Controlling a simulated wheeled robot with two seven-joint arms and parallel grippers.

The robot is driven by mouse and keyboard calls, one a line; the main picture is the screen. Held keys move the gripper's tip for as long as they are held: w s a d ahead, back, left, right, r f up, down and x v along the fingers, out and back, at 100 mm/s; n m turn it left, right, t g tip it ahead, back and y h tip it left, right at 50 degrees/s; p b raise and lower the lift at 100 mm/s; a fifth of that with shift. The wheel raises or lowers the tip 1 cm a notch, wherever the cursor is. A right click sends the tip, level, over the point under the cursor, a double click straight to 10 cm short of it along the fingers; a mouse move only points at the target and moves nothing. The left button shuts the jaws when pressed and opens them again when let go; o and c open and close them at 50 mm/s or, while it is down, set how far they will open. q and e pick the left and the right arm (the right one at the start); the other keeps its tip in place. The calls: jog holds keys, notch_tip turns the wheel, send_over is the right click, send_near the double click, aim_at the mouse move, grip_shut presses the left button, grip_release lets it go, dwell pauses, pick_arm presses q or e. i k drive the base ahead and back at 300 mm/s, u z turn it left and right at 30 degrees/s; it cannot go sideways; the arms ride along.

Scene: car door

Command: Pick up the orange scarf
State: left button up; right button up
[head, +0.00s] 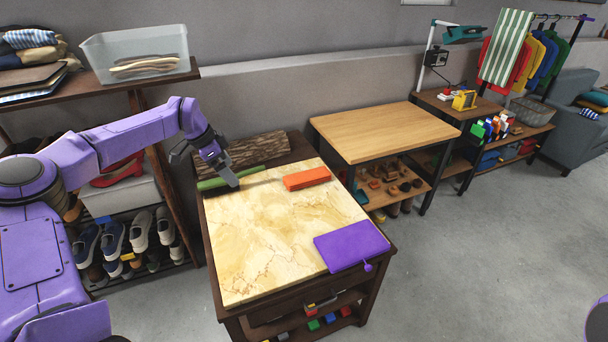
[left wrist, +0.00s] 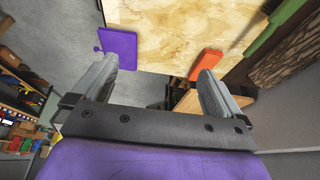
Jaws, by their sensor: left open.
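The orange scarf (head: 307,178) appears as a small folded orange block lying flat on the cream marbled tabletop (head: 260,225), near its back right edge. It also shows in the left wrist view (left wrist: 206,64), beyond the right-hand finger. My left gripper (head: 207,168) is open and empty over the back left part of the tabletop, left of the orange scarf and apart from it. Its two spread fingers show in the left wrist view (left wrist: 158,72). My right gripper is not in view.
A flat purple item (head: 350,245) lies at the tabletop's front right. A long green item (head: 240,175) lies along the back edge, partly behind my gripper. A brown textured board (head: 255,149) lies behind it. A wooden table (head: 385,130) stands to the right. The tabletop's middle is clear.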

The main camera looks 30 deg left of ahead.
aim_at(299, 180)
jog(key=z, duration=0.05)
jog(key=i, duration=1.35)
